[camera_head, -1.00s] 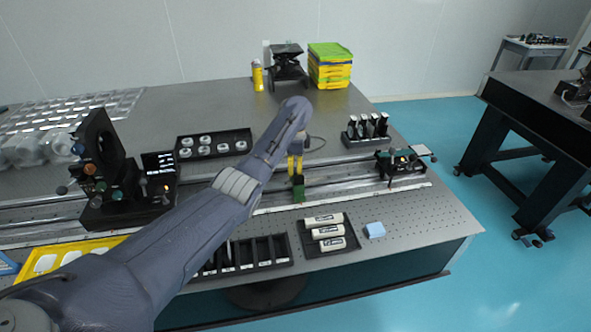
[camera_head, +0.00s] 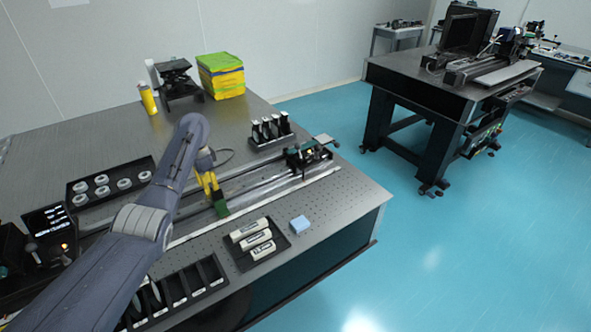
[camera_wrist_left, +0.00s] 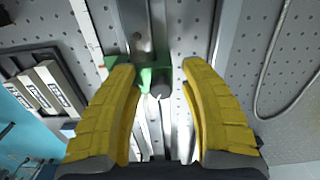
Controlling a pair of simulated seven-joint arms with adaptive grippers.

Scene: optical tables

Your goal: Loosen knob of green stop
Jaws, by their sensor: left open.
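The green stop (camera_head: 221,209) sits on the rail (camera_head: 262,188) of the optical table, just below my left gripper in the head view. In the left wrist view the green stop (camera_wrist_left: 145,80) shows between and under the fingers, partly covered by the left-hand finger. Its dark round knob (camera_wrist_left: 160,91) lies between the two yellow fingers, with a gap on each side, wider on the right. My left gripper (camera_wrist_left: 160,75) is open and points down at the stop; it also shows in the head view (camera_head: 213,188). My right gripper is not in view.
A dark carriage (camera_head: 309,154) stands farther right on the rail. Black holders (camera_head: 270,132) and a tray of white rings (camera_head: 110,182) lie behind. A cable (camera_wrist_left: 262,80) curves on the right.

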